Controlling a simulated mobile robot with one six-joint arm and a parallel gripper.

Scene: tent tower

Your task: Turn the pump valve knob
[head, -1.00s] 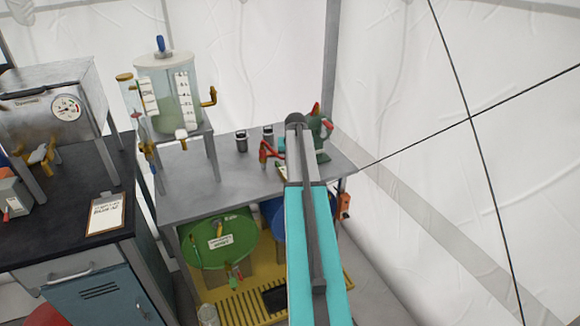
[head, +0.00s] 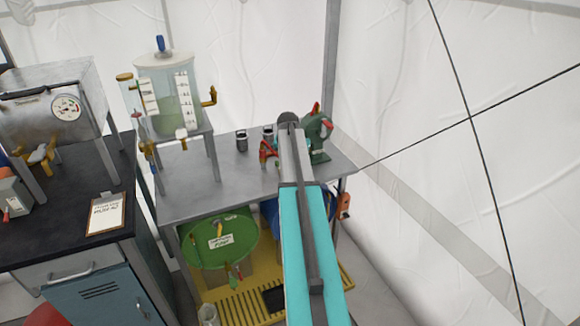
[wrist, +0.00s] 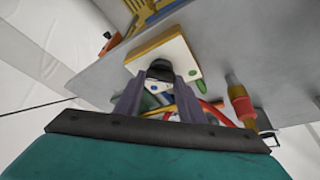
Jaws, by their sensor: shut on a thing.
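In the wrist view, a dark round knob (wrist: 160,69) sits on the face of a cream panel block (wrist: 178,58) with a yellow edge. The two grey fingers of my gripper (wrist: 157,85) close around this knob from both sides. Green and blue marks show on the panel. In the head view, the green pump (head: 319,132) with red parts stands on the right end of the grey table, partly behind my arm. My fingers and the knob are hidden there by my arm. The knob's turn angle cannot be told.
A red part (head: 266,150) and small dark cups (head: 242,141) stand left of my arm on the grey table (head: 195,170). A clear tank (head: 170,90) stands further left. In the wrist view, a red-and-yellow fitting (wrist: 240,102) and a red hose (wrist: 208,112) lie close to my fingers.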

